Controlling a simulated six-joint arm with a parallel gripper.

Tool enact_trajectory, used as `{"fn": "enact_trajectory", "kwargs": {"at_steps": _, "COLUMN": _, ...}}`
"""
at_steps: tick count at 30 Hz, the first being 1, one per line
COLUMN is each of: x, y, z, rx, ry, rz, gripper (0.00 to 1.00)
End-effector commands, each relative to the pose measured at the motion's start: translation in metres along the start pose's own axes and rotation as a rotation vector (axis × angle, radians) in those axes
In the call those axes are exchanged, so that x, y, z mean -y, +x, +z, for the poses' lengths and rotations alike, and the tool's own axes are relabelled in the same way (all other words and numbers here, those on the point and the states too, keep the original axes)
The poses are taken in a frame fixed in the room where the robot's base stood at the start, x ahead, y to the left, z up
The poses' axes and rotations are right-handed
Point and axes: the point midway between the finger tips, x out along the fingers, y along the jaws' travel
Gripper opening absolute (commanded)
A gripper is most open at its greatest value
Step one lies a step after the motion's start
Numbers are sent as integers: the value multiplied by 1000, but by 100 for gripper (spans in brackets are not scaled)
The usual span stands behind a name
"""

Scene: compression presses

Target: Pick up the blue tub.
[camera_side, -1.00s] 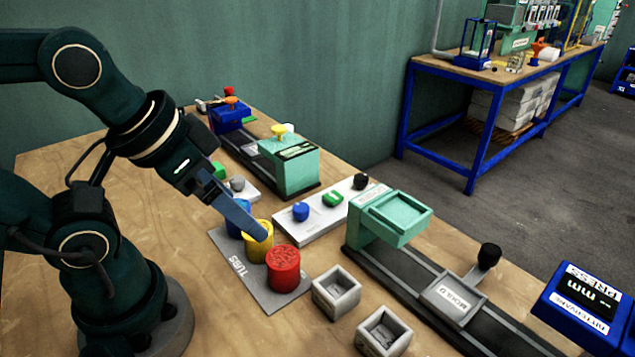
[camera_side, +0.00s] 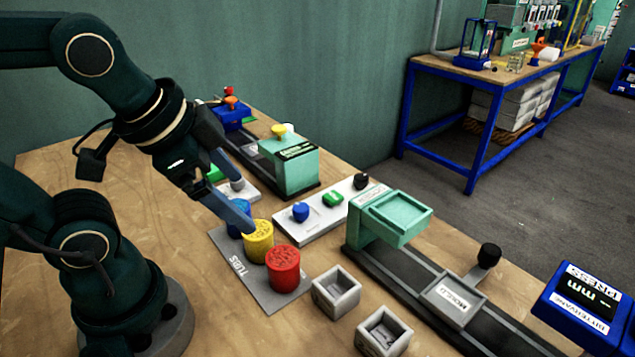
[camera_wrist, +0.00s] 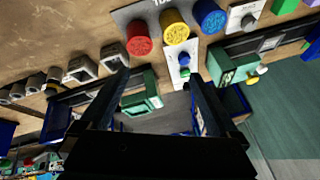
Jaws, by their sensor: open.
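The blue tub (camera_side: 243,207) stands upright at the far end of a row on the grey TUBS mat (camera_side: 247,282). The yellow tub (camera_side: 259,243) and the red tub (camera_side: 283,270) stand nearer in the same row. My gripper (camera_side: 245,208) is open and empty, tilted, with its fingers spread in front of and above the blue tub; one finger hides part of that tub. In the wrist view the blue tub (camera_wrist: 209,15) is at the top edge, beyond my open fingers (camera_wrist: 158,76), not between them.
A white panel (camera_side: 290,228) with blue and green knobs lies right of the tubs. Two grey open boxes (camera_side: 336,291) sit in front of the red tub. A green press (camera_side: 397,218) stands on a dark rail to the right. Bare wood lies left of the mat.

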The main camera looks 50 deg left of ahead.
Motion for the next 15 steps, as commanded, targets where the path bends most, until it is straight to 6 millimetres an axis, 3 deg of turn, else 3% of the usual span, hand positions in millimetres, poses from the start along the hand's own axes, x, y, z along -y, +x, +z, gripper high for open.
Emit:
{"fn": "enact_trajectory", "kwargs": {"at_steps": 8, "x": 43, "y": 26, "z": -4, "rx": 226, "ry": 520, "rz": -28, "gripper": 96}}
{"fn": "enact_trajectory", "kwargs": {"at_steps": 15, "x": 81, "y": 68, "z": 5, "rx": 465, "ry": 902, "rz": 75, "gripper": 96}}
